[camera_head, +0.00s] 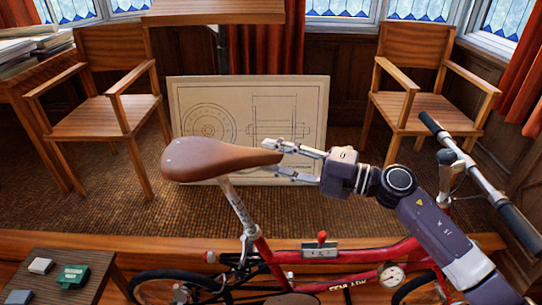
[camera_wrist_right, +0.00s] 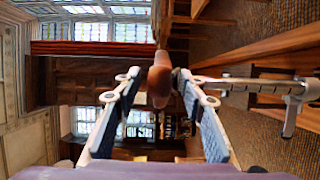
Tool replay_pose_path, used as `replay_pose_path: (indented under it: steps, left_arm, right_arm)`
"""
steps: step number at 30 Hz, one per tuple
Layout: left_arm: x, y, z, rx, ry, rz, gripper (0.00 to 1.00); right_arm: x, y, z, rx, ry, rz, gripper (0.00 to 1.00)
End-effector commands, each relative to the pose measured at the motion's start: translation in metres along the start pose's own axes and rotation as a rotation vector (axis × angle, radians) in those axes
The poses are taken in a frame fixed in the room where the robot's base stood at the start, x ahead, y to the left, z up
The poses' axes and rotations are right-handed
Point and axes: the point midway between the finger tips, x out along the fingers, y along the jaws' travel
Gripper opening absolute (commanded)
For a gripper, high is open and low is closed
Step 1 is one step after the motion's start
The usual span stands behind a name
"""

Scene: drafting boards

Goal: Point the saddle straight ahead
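The brown saddle (camera_head: 215,158) sits on a silver seat post (camera_head: 238,208) on a red bicycle (camera_head: 350,255). Its narrow nose points right in the head view, toward the handlebar side. I cannot tell its exact angle to the frame. My right gripper (camera_head: 275,157) reaches in from the right at the nose, one finger on the far side and one on the near side. In the right wrist view the saddle nose (camera_wrist_right: 160,78) stands between the spread fingers (camera_wrist_right: 158,85); the right fingertip looks very close to it, contact unclear. My left gripper is not in view.
The handlebar (camera_head: 485,170) rises at the right, close to my right arm. A drawing board (camera_head: 250,95) leans behind the saddle. Wooden chairs (camera_head: 105,115) (camera_head: 420,110) stand behind at both sides. A small table (camera_head: 50,275) with small blocks is at lower left.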

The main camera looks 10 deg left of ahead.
Motion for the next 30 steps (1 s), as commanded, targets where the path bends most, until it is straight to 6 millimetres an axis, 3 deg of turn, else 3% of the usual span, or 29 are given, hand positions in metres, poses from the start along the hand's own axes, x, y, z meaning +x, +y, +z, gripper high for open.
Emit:
replay_pose_path:
  steps: [9, 15, 21, 30]
  left_arm:
    - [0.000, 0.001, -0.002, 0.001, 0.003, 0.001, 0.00]
    - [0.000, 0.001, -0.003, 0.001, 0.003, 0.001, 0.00]
    - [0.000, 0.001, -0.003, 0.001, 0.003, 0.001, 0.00]
    - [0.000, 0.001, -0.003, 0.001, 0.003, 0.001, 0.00]
  right_arm:
    - [-0.067, -0.001, 0.001, -0.001, -0.003, -0.003, 0.38]
    - [-0.098, 0.000, 0.000, -0.001, -0.002, -0.001, 0.38]
    - [-0.109, 0.000, 0.000, -0.001, 0.000, -0.001, 0.38]
    - [-0.109, 0.000, 0.000, -0.001, 0.000, 0.000, 0.38]
